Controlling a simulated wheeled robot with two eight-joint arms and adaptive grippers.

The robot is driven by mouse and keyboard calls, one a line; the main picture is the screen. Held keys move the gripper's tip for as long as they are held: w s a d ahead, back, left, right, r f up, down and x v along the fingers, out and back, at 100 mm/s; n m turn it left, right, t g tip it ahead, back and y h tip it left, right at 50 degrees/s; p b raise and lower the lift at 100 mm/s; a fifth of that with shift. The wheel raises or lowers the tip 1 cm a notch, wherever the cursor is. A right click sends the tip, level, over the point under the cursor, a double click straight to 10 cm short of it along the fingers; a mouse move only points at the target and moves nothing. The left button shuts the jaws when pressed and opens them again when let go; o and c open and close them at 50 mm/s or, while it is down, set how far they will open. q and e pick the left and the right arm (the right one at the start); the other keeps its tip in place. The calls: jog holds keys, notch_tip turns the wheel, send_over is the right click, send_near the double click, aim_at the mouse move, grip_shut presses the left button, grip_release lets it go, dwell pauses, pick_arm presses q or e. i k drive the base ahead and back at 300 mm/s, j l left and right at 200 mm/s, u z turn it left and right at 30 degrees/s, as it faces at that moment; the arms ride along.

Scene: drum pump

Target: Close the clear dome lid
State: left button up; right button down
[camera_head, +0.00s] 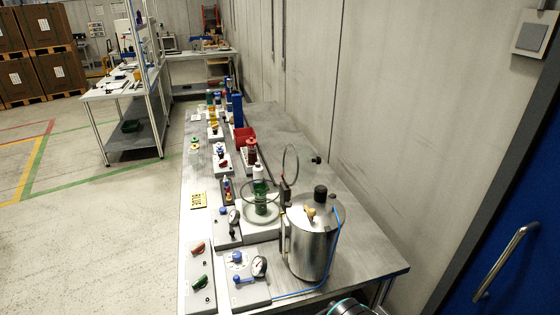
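The clear dome lid (290,163) stands open, tipped up on edge at the back right of its white base (262,231). Its round rim shows, and a dark knob (316,160) to its right looks like the top of the dome. A clear round dish or chamber (246,207) sits on the base, with a bottle of green liquid (260,189) standing in it. Neither gripper is in view. A dark rounded piece with a teal ring at the bottom edge looks like part of my arm.
A steel tank (312,240) with a black cap and a blue hose stands just in front of the lid, on the right. Gauge and switch panels (201,272) line the left table edge. Coloured bottles and a red bin (245,137) stand behind. The wall runs along the right.

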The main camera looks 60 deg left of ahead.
aim_at(317, 160)
jog(key=i+u, duration=0.2)
jog(key=u, duration=0.25)
jog(key=i+l+u, duration=0.15)
jog(key=u, duration=0.25)
jog(key=i+l+u, duration=0.2)
jog(key=u, duration=0.25)
jog(key=i+l+u, duration=0.15)
jog(key=u, duration=0.3)
jog(key=i+l+u, duration=0.1)
jog(key=l+u, duration=0.3)
jog(key=i+l+u, duration=0.15)
jog(key=u, duration=0.15)
